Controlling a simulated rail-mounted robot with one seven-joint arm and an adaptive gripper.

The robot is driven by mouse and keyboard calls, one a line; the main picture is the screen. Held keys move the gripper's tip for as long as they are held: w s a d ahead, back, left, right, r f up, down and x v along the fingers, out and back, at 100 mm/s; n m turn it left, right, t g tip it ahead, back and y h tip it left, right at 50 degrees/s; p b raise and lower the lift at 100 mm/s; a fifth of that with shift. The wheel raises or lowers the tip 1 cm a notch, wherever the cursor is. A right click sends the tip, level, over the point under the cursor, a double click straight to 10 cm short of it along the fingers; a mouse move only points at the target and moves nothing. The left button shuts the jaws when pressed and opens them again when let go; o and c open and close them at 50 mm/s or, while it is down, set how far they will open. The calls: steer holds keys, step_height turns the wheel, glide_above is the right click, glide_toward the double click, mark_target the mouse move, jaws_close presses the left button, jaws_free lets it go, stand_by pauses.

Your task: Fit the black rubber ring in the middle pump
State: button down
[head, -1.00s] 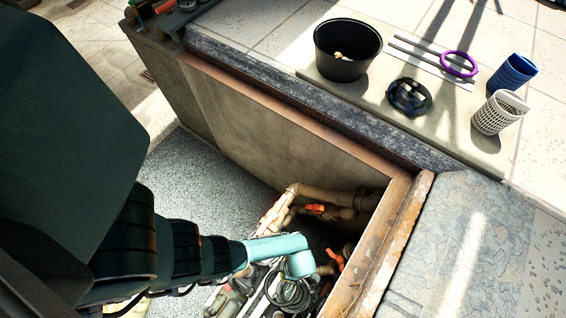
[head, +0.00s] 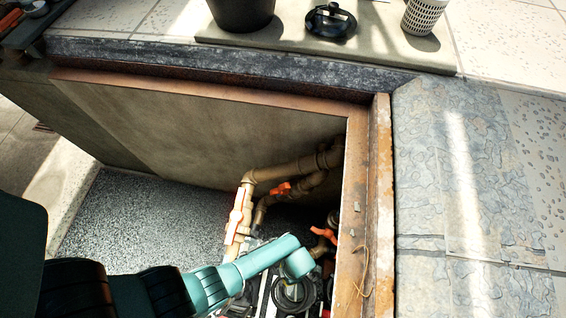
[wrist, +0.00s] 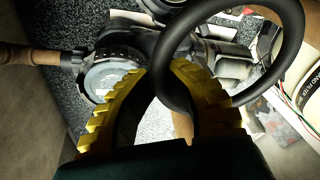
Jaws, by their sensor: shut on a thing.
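In the wrist view my gripper (wrist: 160,76), with yellow ridged fingers, is shut on the black rubber ring (wrist: 290,72). It grips the ring by its left side, and the ring extends up and right. A grey pump part with a round, dial-like face (wrist: 104,76) lies beyond the left finger, apart from the ring. More grey pump parts show behind the ring. I cannot tell which is the middle pump. In the head view my teal wrist reaches down into the pit, and dark round shapes (head: 294,294) show just below it. My fingertips are hidden there.
Tan pipes (head: 295,170) with orange valve handles (head: 236,212) run along the pit wall. The rusty pit edge (head: 356,200) is close right of my wrist. A black bucket (head: 241,12), black lid (head: 329,20) and white basket (head: 422,14) stand on the deck. Gravel floor lies left.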

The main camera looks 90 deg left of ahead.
steer(key=w+f+b, duration=0.1)
steer(key=f+b, duration=0.6)
steer(key=w+f+b, duration=0.1)
steer(key=f+b, duration=0.5)
steer(key=b, duration=0.1)
steer(key=w+f+b, duration=0.1)
steer(key=f+b, duration=0.6)
steer(key=shift+w+d+f+b, duration=0.2)
steer(key=shift+d+f+b, duration=0.05)
steer(key=shift+f+b, duration=0.1)
steer(key=shift+s+r+p, duration=0.15)
steer(key=shift+r+p, duration=0.1)
steer(key=shift+p, duration=0.4)
steer(key=shift+w+f, duration=0.1)
steer(key=shift+w, duration=0.15)
steer(key=shift+s, duration=0.1)
steer(key=shift+d+f, duration=0.1)
steer(key=shift+f, duration=0.3)
